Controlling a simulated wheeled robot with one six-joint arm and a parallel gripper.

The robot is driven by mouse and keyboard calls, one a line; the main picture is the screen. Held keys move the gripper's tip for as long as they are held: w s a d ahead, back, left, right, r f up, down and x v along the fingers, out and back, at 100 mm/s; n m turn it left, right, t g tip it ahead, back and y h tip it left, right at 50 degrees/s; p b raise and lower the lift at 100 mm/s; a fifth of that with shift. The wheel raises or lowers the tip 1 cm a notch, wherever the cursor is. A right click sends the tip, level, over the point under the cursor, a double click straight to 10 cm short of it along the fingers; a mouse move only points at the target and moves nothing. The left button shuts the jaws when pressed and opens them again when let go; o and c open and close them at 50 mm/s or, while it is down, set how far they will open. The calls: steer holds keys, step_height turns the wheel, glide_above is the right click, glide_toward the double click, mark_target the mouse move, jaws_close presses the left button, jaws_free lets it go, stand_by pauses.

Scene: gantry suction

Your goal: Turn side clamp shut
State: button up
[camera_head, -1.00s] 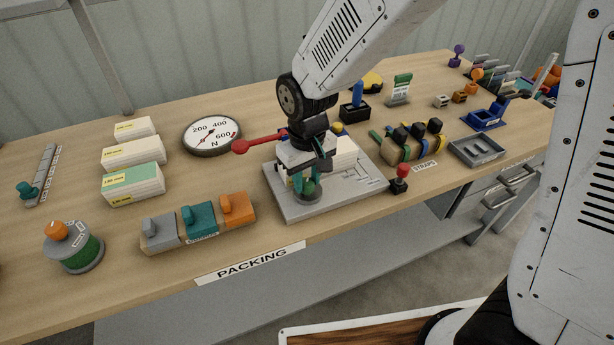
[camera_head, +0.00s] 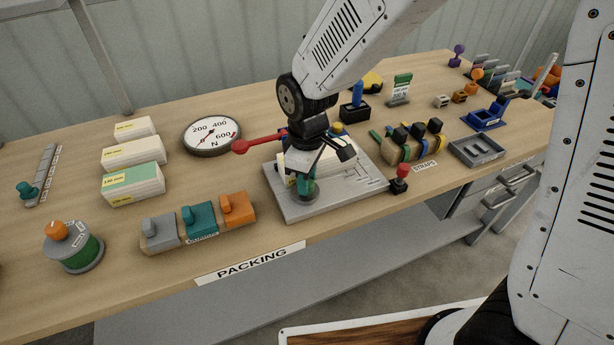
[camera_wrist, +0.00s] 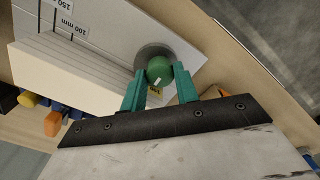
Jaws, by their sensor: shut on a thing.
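The side clamp's round green knob (camera_wrist: 159,69) sits on a grey round base on the near side of the grey fixture plate (camera_head: 290,212). My gripper (camera_wrist: 160,72) has its teal fingers closed around the knob, one on each side. In the head view my gripper (camera_head: 307,186) points down at the plate's front left, and its fingers mostly hide the knob. A pale block (camera_wrist: 75,78) lies on the plate beside the knob. I cannot tell whether the clamp touches it.
A red-ended lever (camera_head: 258,143) reaches left behind my gripper. A dial gauge (camera_head: 211,135) stands behind left. Grey, teal and orange clips (camera_head: 200,219) sit front left. A small red-topped button (camera_head: 401,178) and a strap holder (camera_head: 408,146) are to the right. Bare tabletop lies between.

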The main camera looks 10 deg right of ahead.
stand_by(0.4)
steer(key=o, duration=1)
steer(key=shift+r, duration=0.1)
step_height(320, 180, up, 8)
steer(key=shift+f, duration=0.2)
